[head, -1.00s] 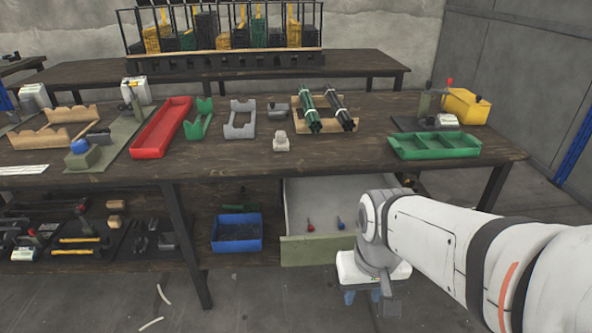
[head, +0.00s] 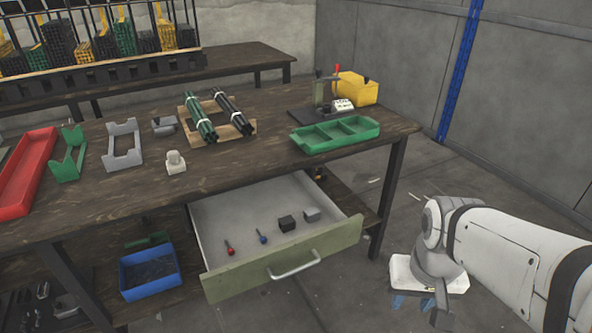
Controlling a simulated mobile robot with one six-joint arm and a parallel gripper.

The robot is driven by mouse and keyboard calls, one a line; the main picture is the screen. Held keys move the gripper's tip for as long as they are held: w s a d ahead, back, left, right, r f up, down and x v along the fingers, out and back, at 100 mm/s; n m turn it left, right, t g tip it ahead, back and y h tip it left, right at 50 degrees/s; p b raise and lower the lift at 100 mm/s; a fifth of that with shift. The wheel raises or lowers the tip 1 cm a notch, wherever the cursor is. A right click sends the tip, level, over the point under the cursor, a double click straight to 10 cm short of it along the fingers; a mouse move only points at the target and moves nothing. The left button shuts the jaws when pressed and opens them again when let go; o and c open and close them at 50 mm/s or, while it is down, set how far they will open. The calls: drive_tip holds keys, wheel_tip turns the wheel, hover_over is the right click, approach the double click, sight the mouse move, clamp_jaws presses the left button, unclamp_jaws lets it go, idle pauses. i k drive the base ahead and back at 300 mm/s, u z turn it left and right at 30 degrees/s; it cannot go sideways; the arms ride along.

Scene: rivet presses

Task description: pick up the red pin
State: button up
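The red pin (head: 230,248) lies in the open drawer (head: 310,265) under the workbench, toward its left side. A blue pin (head: 262,237) lies just right of it. My arm is at the right of the head view, with its wrist hanging out past the right side of the drawer. My gripper (head: 441,318) points down there, well away from the red pin. Its fingers are small and unclear, so I cannot tell whether they are open or shut.
A black block (head: 287,223) and a grey block (head: 312,214) share the drawer. A blue bin (head: 150,274) stands on the lower shelf to the left. A green tray (head: 335,134) and a red tray (head: 27,170) are on the bench top. The floor right of the bench is mostly clear.

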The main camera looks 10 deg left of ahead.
sight(231, 250)
drive_tip(key=z, duration=1.2)
drive_tip(key=k, duration=0.75)
drive_tip(key=u, duration=1.25)
drive_tip(key=i, duration=1)
drive_tip(key=u, duration=0.05)
